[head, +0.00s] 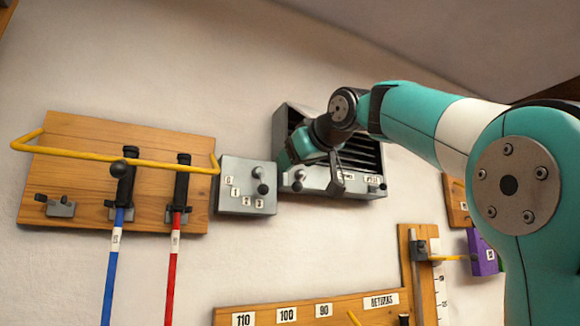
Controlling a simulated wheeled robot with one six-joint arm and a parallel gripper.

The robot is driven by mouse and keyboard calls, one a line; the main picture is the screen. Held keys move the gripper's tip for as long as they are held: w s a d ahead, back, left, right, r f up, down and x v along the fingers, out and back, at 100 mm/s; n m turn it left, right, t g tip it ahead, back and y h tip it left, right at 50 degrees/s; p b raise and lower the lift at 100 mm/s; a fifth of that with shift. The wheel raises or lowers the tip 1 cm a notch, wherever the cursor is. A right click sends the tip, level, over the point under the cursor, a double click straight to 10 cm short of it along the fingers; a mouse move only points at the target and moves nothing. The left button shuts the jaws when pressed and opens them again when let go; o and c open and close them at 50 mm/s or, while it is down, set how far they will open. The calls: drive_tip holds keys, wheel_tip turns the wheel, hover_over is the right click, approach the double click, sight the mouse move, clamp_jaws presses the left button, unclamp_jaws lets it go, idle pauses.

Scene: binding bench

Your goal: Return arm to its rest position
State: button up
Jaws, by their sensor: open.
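My arm reaches in from the right, up and across to the left. Its wrist is in front of a dark slotted rack (362,150) on the wall. My gripper (337,174) is small and partly hidden by the wrist, in front of the rack's lower part. It is open, and I see nothing held in it. I cannot tell whether it touches the rack.
A wooden board (70,190) at left carries a yellow bar (80,152), a blue rod (112,265) and a red rod (172,265). A grey numbered box (246,203) is beside it. A labelled wooden rail (262,304) and a purple block (482,252) are lower right.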

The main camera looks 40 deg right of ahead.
drive_tip(key=a+f+n+g+y, duration=0.1)
drive_tip(key=a+f+g+y, duration=0.15)
drive_tip(key=a+f, duration=0.5)
drive_tip(key=a+f+n+g+y, duration=0.1)
drive_tip(key=a+f+g+y, duration=0.3)
drive_tip(key=f, duration=0.7)
drive_tip(key=a+f+n+g+y, duration=0.1)
drive_tip(key=a+f, duration=0.6)
drive_tip(key=f, duration=0.3)
drive_tip(key=s+a+f+n+g, duration=0.1)
drive_tip(key=s+a+f+g, duration=0.3)
drive_tip(key=s+f, duration=0.5)
drive_tip(key=s+a+f+n+g, duration=0.1)
drive_tip(key=s+a+f+g, duration=0.3)
drive_tip(key=s+f, duration=0.5)
drive_tip(key=shift+s+a+f+n, duration=0.2)
drive_tip(key=shift+a+f+n, duration=0.2)
drive_tip(key=shift+a+f, duration=0.15)
